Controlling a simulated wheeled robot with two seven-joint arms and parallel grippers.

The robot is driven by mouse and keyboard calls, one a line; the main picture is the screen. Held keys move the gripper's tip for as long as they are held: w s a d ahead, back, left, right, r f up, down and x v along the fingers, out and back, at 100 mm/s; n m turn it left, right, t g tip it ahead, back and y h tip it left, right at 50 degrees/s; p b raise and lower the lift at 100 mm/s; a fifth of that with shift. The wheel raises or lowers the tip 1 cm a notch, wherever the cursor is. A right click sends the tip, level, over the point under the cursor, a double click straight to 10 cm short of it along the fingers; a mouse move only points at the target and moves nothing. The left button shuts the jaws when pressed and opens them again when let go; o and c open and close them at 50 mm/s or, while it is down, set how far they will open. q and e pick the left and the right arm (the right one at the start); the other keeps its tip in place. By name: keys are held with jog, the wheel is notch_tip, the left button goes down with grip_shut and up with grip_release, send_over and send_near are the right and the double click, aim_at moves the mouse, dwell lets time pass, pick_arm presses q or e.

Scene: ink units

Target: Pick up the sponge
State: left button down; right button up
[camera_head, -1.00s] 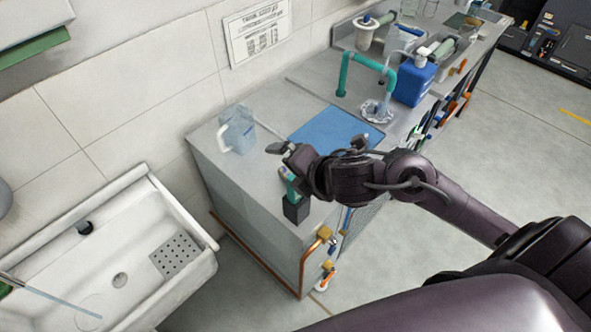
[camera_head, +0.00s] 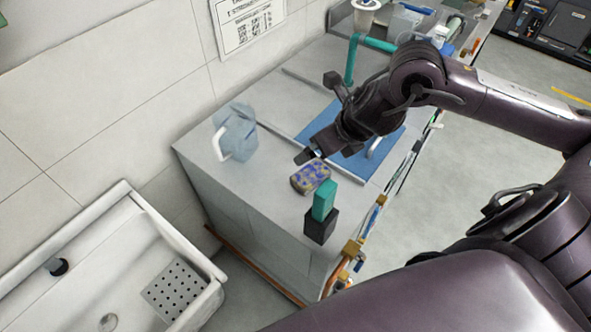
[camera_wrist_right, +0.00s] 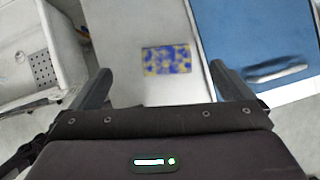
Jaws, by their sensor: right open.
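The sponge (camera_head: 311,177), yellow with blue-purple blotches, lies flat on the grey counter, just left of the blue mat. My right gripper (camera_head: 320,118) is open and empty above the counter, up and behind the sponge in the head view, apart from it. In the right wrist view the sponge (camera_wrist_right: 167,59) shows whole, beyond and between the two spread fingers (camera_wrist_right: 160,69). My left gripper is in neither view.
A teal block on a black block (camera_head: 321,226) stands close in front of the sponge. A clear jug (camera_head: 236,134) stands left. The blue mat (camera_head: 350,165) carries a light handle-like bar. A white sink (camera_head: 75,262) is at lower left. Counter between jug and sponge is clear.

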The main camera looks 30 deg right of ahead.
notch_tip(320, 180, down, 2)
send_near(311, 173)
jog(key=f, duration=0.1)
jog(key=x, duration=0.2)
jog(key=shift+w+f, duration=0.25)
jog(key=shift+w, duration=0.15)
jog(key=shift+w+a+f, duration=0.1)
jog(key=shift+w+f, duration=0.3)
jog(key=shift+f, duration=0.2)
jog(key=x, duration=0.4)
jog(key=shift+w+f, duration=0.15)
jog(key=shift+f, duration=0.05)
jog(key=shift+w+a+f, duration=0.1)
jog(key=shift+f, duration=0.2)
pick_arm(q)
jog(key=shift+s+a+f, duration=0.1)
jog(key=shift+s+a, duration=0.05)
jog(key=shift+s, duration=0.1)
pick_arm(e)
jog(key=shift+c, duration=0.4)
